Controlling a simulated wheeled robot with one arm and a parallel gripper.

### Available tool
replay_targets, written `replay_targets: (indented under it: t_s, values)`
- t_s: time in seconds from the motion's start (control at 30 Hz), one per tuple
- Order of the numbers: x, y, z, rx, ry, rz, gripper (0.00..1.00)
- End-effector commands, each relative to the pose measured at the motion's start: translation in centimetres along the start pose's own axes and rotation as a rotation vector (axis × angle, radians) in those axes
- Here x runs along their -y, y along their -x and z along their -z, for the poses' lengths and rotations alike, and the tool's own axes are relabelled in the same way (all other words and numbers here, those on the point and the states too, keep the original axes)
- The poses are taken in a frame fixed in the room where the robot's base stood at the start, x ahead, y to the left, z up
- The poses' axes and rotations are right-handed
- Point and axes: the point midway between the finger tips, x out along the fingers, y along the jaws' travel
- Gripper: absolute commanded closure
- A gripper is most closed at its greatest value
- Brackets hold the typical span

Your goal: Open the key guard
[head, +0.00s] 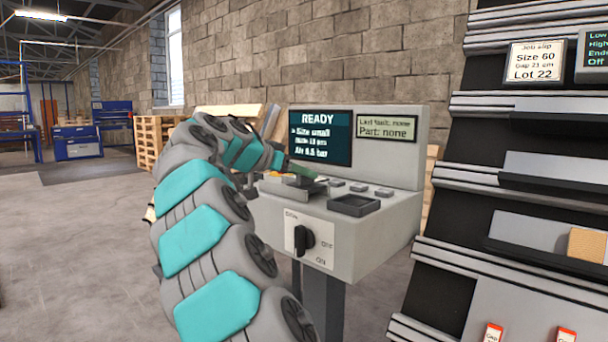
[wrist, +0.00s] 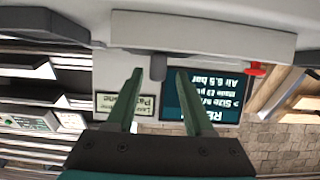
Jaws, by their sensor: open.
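The grey control console (head: 350,240) stands in front of me with a sloping top. A grey flap-like part (head: 290,188) at the left of its top looks like the key guard, partly hidden by my arm. In the wrist view a light grey bar (wrist: 215,35) with a short dark grey peg (wrist: 157,67) shows, likely the guard and its handle. My gripper (wrist: 159,74) is open, with the peg between or just beyond its fingertips; I cannot tell if they touch. In the head view my gripper (head: 303,172) is at the flap. The guard appears lowered.
The screen (head: 320,137) reads READY and rises behind the console top. Several grey buttons (head: 358,187) and a dark shallow tray (head: 354,205) lie right of my gripper. A rotary switch (head: 304,240) is on the front. A red knob (wrist: 256,69) is beside the bar. Shelves (head: 540,180) stand right.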

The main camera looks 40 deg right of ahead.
Motion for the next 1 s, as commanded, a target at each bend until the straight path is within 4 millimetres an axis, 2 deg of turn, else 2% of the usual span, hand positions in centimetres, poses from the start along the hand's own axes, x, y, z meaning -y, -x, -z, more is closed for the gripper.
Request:
replay_targets:
  t_s: [0.2,0.4,1.0]
  values:
    - [0.0,3.6,0.0,-0.002,0.000,0.002,0.47]
    - [0.0,6.0,0.0,-0.001,0.000,0.001,0.47]
    - [-0.1,6.2,0.0,0.001,0.000,0.001,0.47]
